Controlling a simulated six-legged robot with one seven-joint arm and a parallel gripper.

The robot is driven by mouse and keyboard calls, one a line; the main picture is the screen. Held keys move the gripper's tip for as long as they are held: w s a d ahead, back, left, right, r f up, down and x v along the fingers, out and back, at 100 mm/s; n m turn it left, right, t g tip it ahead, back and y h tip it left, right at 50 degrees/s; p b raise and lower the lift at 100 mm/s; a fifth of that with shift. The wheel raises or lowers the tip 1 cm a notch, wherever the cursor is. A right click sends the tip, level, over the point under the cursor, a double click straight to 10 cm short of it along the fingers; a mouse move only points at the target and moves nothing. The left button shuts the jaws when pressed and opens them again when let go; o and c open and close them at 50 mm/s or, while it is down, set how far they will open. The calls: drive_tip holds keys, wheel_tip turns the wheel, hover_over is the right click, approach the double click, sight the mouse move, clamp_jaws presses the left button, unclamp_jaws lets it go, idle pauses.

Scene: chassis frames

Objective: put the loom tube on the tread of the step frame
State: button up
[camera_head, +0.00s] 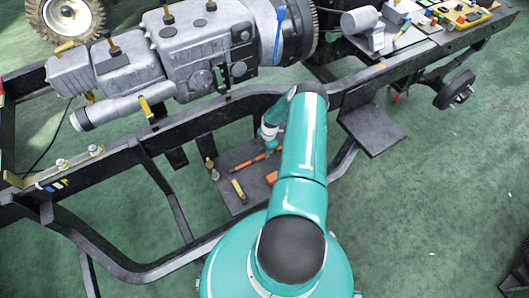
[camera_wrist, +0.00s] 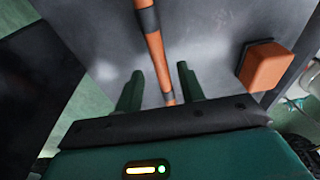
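The loom tube looks to be the orange tube with dark bands, seen in the wrist view (camera_wrist: 157,58) and in the head view (camera_head: 248,163). It lies on a grey plate (camera_head: 228,158) below the chassis rail. My gripper (camera_wrist: 160,72) is open, with its two green fingers on either side of the tube's near part and a gap on each side. In the head view my gripper is mostly hidden by my arm. A second dark flat plate (camera_head: 373,128), bare, sits to the right beside the rail; I cannot tell which plate is the step frame's tread.
An orange block (camera_wrist: 264,66) lies right of the tube. A yellow-and-black tool (camera_head: 239,190) and small fittings (camera_head: 211,168) share the plate. The chassis rail (camera_head: 215,117) carries a grey engine and gearbox (camera_head: 190,48). Green floor (camera_head: 440,190) is open at right.

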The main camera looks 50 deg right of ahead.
drive_tip(key=w+a+r+m+h, duration=0.1)
drive_tip(key=w+a+r, duration=0.1)
drive_tip(key=r, duration=0.8)
drive_tip(key=w+a+r, duration=0.1)
drive_tip(key=w+r, duration=0.1)
drive_tip(key=r, duration=0.8)
drive_tip(key=w+a+r+m+h, duration=0.1)
drive_tip(key=w+a+r, duration=0.15)
drive_tip(key=r, duration=0.75)
drive_tip(key=a+r+m+h, duration=0.1)
drive_tip(key=a+r+m, duration=0.1)
drive_tip(key=a+r, duration=0.55)
drive_tip(key=a+r+m+h, duration=0.15)
drive_tip(key=a+r, duration=0.25)
drive_tip(key=r, duration=0.7)
drive_tip(key=s+a+r+m+t, duration=0.35)
drive_tip(key=s+a+r, duration=0.45)
drive_tip(key=a+r, duration=0.45)
drive_tip(key=s+a+r+m+y, duration=0.1)
drive_tip(key=s+a+r+m, duration=0.1)
drive_tip(key=s+a, duration=0.3)
drive_tip(key=s+a+r+m+t+y, duration=0.1)
drive_tip(key=s+a+r+m, duration=0.1)
drive_tip(key=s, duration=0.6)
drive_tip(key=a+m, duration=0.1)
drive_tip(key=a, duration=0.1)
drive_tip(key=shift+s+a+r+y, duration=0.2)
drive_tip(key=shift+a+y, duration=0.15)
drive_tip(key=shift+a, duration=0.05)
